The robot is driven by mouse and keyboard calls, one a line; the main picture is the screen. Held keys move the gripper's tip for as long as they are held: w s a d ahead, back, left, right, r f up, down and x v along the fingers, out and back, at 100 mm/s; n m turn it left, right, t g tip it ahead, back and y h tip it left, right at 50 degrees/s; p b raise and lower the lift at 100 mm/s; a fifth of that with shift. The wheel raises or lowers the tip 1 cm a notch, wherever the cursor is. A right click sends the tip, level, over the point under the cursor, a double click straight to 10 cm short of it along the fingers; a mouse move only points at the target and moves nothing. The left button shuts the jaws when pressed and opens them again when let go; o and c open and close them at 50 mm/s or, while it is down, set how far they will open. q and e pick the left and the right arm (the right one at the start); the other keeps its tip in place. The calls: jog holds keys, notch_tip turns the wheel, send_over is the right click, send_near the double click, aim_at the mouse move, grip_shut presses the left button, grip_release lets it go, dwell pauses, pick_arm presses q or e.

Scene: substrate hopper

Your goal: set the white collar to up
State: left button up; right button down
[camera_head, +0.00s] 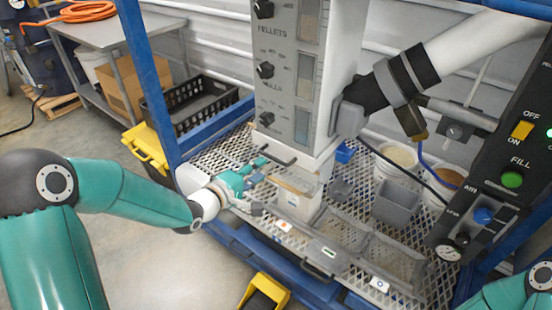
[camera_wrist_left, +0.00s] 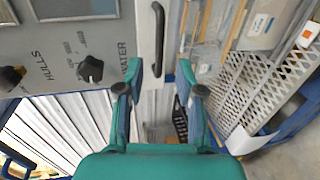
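The white collar (camera_head: 312,165) sits around the bottom of the tall hopper tower, just under its grey panel. A black bar handle (camera_head: 277,152) is on the collar's front face. In the left wrist view the collar is a white strip (camera_wrist_left: 146,62) beside the word WATER, with the handle (camera_wrist_left: 158,38) ahead. My left gripper (camera_head: 262,170) is just in front of and below the handle. My right gripper is not visible; only part of that arm shows.
The perforated deck (camera_head: 215,150) carries mesh trays (camera_head: 345,230) and a grey bin (camera_head: 397,203) beside white buckets (camera_head: 397,155). A blue frame post (camera_head: 150,80) stands near my left arm. A control box (camera_head: 500,170) is at the right.

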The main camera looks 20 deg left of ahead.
aim_at(275, 158)
pick_arm(q)
jog(key=p+x, duration=0.1)
jog(key=x, duration=0.7)
jog(key=shift+w, duration=0.1)
grip_shut()
jog(key=shift+f, duration=0.1)
